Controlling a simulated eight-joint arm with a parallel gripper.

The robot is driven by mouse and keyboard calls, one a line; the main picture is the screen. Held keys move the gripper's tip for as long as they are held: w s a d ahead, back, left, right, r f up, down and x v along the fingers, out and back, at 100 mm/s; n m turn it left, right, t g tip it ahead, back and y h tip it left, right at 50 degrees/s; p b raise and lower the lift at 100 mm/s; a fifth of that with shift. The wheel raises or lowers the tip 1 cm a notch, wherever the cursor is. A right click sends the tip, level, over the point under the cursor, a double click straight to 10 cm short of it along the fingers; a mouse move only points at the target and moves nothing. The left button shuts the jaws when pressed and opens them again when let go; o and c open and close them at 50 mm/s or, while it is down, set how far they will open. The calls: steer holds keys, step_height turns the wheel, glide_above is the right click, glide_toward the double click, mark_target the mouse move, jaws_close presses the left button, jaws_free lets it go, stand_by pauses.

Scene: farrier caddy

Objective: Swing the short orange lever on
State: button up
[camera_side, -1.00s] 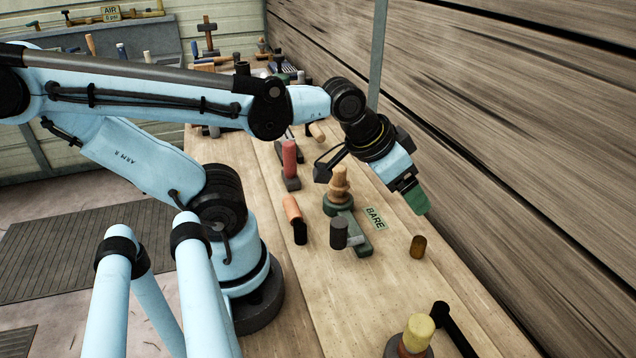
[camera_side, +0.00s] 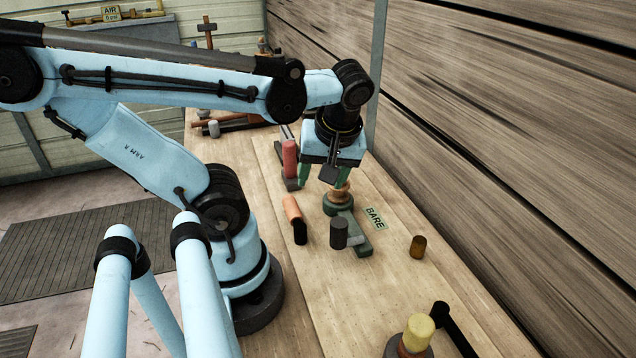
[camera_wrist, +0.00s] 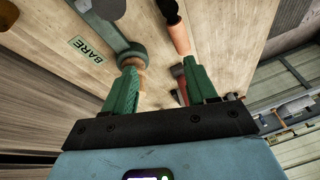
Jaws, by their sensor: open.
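A short orange lever-like piece (camera_side: 292,208) with a black end slants on the bench in the side view. In the wrist view, the orange piece (camera_wrist: 179,38) shows at top centre, its black end at the top edge. My gripper (camera_side: 323,180) points down with green fingers apart, and nothing shows between them. It hangs above and behind the orange piece, over the tan wooden knob (camera_side: 340,193) on a green base (camera_side: 338,207). In the wrist view, my gripper (camera_wrist: 163,72) has its left finger in front of part of the knob. Whether finger and knob touch cannot be told.
A red upright handle (camera_side: 289,158) stands left of the gripper. A dark grey cylinder (camera_side: 338,232) stands by the green base's arm, near a BARE label (camera_side: 375,218). A brown peg (camera_side: 418,246) and a yellow-topped knob (camera_side: 418,328) stand nearer. The bench's near middle is clear.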

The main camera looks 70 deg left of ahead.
mark_target(294, 205)
steer(key=shift+s+a+f+n+g, duration=0.25)
steer(key=shift+s+a+f+n, duration=0.5)
steer(key=shift+f, duration=0.95)
steer(key=shift+s+a+f+n+g, duration=0.15)
steer(key=shift+s+a+f, duration=0.4)
steer(key=shift+a+f, duration=0.85)
steer(key=shift+s+a+f+n+g, duration=0.35)
steer(key=shift+s+a+f, duration=0.3)
steer(key=shift+f, duration=1.3)
jaws_close()
